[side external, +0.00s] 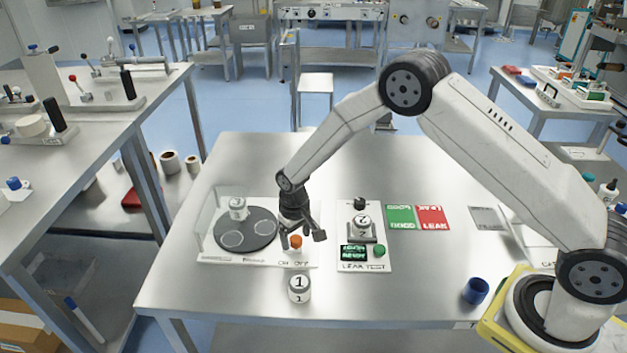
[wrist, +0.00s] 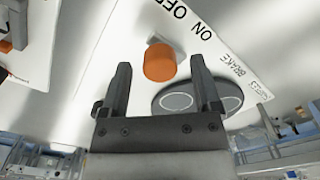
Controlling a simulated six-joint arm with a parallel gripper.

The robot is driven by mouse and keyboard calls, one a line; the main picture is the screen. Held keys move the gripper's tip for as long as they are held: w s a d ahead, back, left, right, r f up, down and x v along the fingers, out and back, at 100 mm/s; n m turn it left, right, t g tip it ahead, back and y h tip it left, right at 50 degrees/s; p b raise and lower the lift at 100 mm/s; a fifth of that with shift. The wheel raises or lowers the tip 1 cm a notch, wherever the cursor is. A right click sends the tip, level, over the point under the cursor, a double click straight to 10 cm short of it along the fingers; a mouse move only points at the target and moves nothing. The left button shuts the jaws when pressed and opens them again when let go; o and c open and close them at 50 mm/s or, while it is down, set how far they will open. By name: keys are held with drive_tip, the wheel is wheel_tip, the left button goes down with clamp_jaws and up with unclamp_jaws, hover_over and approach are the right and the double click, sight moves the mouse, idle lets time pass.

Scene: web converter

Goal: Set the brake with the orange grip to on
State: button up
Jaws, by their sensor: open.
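The brake's orange grip (side external: 296,242) stands on the white turntable plate (side external: 222,263), just behind the ON and OFF lettering. I cannot tell clearly which word it is set to. In the wrist view the orange grip (wrist: 160,63) shows as a short cylinder on a pale stem, with the ON OFF and BRAKE lettering beside it. My gripper (side external: 303,238) is low over the plate at the grip. In the wrist view my gripper (wrist: 160,66) is open, one finger on each side of the orange grip, with visible gaps.
A dark round disc (side external: 232,236) carries a can marked 2 (side external: 238,209), behind a clear guard. A can marked 1 (side external: 299,287) stands in front of the plate. The leak test station (side external: 349,266) is close on the right. Green (side external: 400,217) and red (side external: 432,217) pads lie beyond it.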

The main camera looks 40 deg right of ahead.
clamp_jaws()
idle(1.5)
